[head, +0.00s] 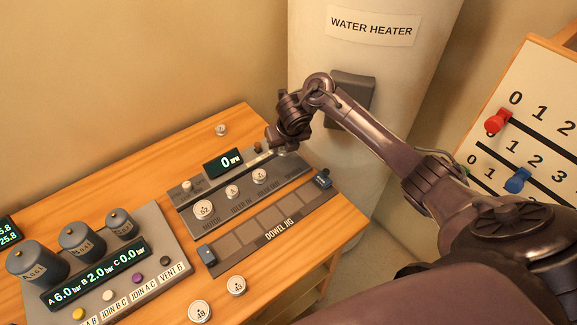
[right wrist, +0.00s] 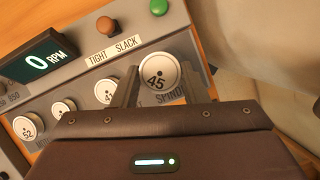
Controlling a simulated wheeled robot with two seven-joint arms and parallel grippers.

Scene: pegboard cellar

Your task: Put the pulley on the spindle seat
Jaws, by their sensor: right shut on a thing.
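A white pulley marked 45 (right wrist: 158,72) sits between the fingers of my right gripper (right wrist: 160,84), which is shut on it. In the head view my right gripper (head: 280,150) is at the far right end of the grey drive panel (head: 222,216), and the pulley there is hidden or too small to tell. The spindle label (right wrist: 172,98) shows partly beside the pulley in the right wrist view. The spindle seat itself is hidden under the pulley and gripper. I cannot tell whether the pulley touches the seat. My left gripper is not in view.
Several white pulleys, one marked 52 (head: 203,210), stand along the panel. Loose pulleys lie on the table: one marked 48 (head: 199,311), a smaller one (head: 237,286), another behind (head: 221,130). A dowel jig (head: 270,226) lies in front. The water heater (head: 365,70) stands close behind my right arm.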

